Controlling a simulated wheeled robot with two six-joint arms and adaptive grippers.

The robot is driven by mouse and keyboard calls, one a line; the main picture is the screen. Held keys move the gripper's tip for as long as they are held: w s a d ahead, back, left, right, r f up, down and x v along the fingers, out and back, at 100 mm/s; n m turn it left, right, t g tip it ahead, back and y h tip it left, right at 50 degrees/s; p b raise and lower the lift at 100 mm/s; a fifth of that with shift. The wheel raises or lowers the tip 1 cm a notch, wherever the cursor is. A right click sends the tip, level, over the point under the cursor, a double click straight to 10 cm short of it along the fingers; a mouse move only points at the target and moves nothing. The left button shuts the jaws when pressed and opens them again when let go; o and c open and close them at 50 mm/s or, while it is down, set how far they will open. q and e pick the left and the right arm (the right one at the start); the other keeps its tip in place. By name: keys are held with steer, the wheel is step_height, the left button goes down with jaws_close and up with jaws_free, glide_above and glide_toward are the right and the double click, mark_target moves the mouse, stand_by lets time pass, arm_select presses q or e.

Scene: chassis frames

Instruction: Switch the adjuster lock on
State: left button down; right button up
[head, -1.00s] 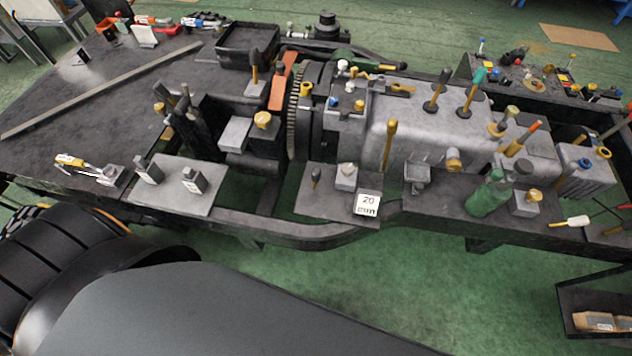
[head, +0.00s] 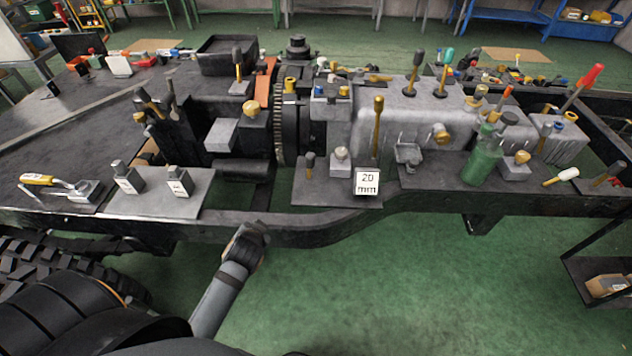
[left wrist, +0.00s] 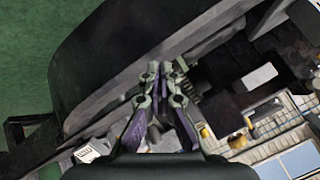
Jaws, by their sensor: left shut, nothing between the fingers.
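I cannot tell which of the small levers and switches on the chassis is the adjuster lock. Two small upright switch blocks (head: 128,178) stand on a grey plate (head: 150,205) at the left of the frame in the head view. A knob and a short lever stand on the plate (head: 325,193) by the "20 mm" card (head: 366,182). My left gripper (left wrist: 165,68) is shut and empty in the left wrist view, its fingers over the dark chassis rail. In the head view my left arm reaches up toward the front rail; its fingers cannot be made out. My right gripper is not in view.
The curved front rail (head: 290,232) runs across in front of the plates. A yellow-handled tool (head: 42,180) lies at the left. A green bottle (head: 484,162) and upright levers stand at the right.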

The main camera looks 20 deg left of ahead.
arm_select(q)
steer(key=w+r+t, duration=0.1)
steer(key=w+a+m+t, duration=0.1)
steer(key=w, duration=0.1)
steer(key=w+r+m+t+y, duration=0.1)
steer(key=shift+w+a+r, duration=0.2)
steer(key=shift+w+r, duration=0.15)
steer(key=shift+w, duration=0.05)
steer(key=w+d+r+m+t+h, duration=0.2)
steer(key=w+d+m+t+h, duration=0.3)
steer(key=w+d+m+h, duration=0.3)
steer(key=d+m+h+b, duration=0.1)
steer(key=d+m, duration=0.3)
steer(key=m, duration=0.5)
steer(key=shift+w+r+t+h, duration=0.15)
steer(key=shift+r+t+h, duration=0.25)
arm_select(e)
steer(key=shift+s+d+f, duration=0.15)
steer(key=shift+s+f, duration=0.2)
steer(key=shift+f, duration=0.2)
arm_select(q)
steer(key=shift+d, duration=0.1)
